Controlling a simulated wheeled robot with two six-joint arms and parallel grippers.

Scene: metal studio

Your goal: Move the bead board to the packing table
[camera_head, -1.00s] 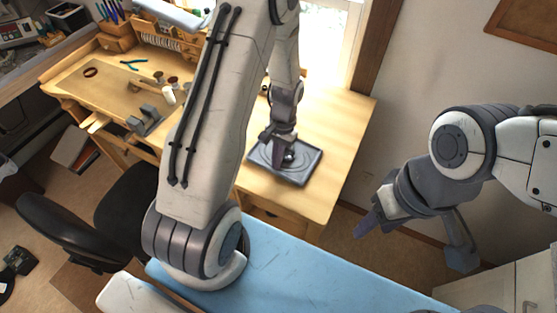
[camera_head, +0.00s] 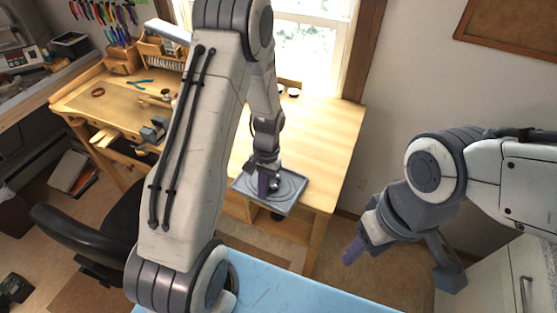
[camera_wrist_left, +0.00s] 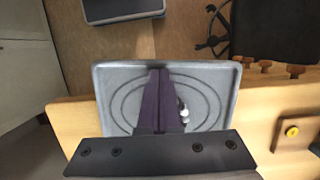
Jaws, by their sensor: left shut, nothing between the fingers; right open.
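The bead board (camera_head: 297,183) is a grey rectangular tray with curved grooves, lying on the wooden bench (camera_head: 335,140) at its front edge. In the left wrist view the bead board (camera_wrist_left: 222,78) reaches out past the bench edge over the floor. A small silvery-white item (camera_wrist_left: 184,114) sits on it. My left gripper (camera_head: 264,190) points down at the board, and its purple fingers (camera_wrist_left: 159,75) are together with nothing between them. Whether the fingertips touch the board, I cannot tell. My right gripper (camera_head: 352,252) is open and empty at the right, away from the bench.
A light-blue tabletop (camera_head: 285,290) lies in front, apart from the bench, with floor between. A black chair (camera_head: 80,235) stands at the left. A cluttered workbench (camera_head: 110,100) with tools is at the back left. The bench's right part is clear.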

